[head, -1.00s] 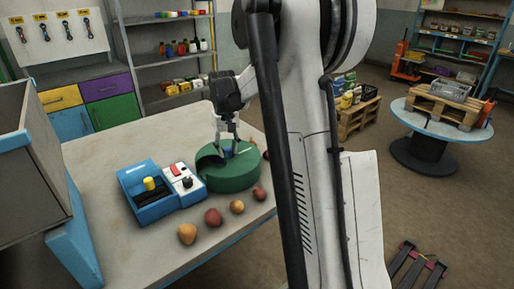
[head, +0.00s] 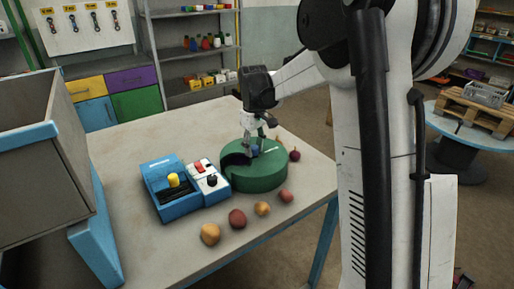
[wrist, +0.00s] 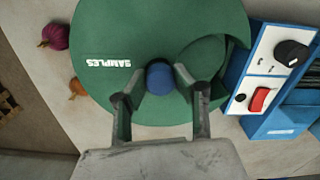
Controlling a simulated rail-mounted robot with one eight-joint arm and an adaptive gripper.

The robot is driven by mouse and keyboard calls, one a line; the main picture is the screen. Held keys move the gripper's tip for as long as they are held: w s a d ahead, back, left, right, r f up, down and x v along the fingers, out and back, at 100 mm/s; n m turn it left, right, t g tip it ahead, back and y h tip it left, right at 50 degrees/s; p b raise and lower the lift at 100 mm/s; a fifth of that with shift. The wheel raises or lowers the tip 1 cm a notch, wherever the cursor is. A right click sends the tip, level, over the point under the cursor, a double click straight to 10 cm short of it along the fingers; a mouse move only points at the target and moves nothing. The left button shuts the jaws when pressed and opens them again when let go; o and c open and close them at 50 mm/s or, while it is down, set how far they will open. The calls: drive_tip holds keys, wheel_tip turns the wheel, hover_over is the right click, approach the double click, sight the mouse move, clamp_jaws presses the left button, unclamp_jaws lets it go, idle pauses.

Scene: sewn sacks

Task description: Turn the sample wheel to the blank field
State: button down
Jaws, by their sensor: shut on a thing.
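The sample wheel (head: 255,178) is a round green drum on the table, with a dark opening on its left side in the head view. In the wrist view, its green top (wrist: 110,28) carries a white "SAMPLES" label (wrist: 108,62) left of the centre and a rounded, sector-like recess (wrist: 212,60) to the right. A blue knob (wrist: 160,79) stands at its middle. My gripper (wrist: 158,76) is shut on this knob, one finger on each side. In the head view, my gripper (head: 252,147) comes down from above and partly hides the knob. I cannot make out a blank field.
A blue box (head: 180,203) with a yellow knob, red switch and black dial stands close left of the wheel. Several potatoes or onions (head: 237,219) lie in front, and a purple onion (head: 294,155) lies to the right. A large grey bin (head: 40,150) stands at the left.

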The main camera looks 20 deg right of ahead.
drive_tip(key=c, duration=1.4)
unclamp_jaws()
drive_tip(key=shift+o, duration=0.2)
wheel_tip(320, 180, up, 12)
drive_tip(key=s+a+r+m+t, duration=0.1)
drive_tip(key=s+a+r+t, duration=0.15)
drive_tip(key=s, duration=0.55)
drive_tip(key=s+a+r+m+t, duration=0.1)
drive_tip(key=s+a, duration=0.2)
drive_tip(key=s, duration=0.5)
drive_tip(key=s+a+f+m+t, duration=0.1)
drive_tip(key=s+f, duration=0.3)
drive_tip(key=s, duration=0.4)
drive_tip(key=s+a+f+m+t, duration=0.1)
drive_tip(key=s+a+f+t, duration=0.1)
drive_tip(key=s+f, duration=0.2)
drive_tip(key=s, duration=0.3)
drive_tip(key=shift+s+a+f+m+t, duration=0.2)
drive_tip(key=shift+s+m+t, duration=0.1)
drive_tip(key=shift+s+t, duration=0.1)
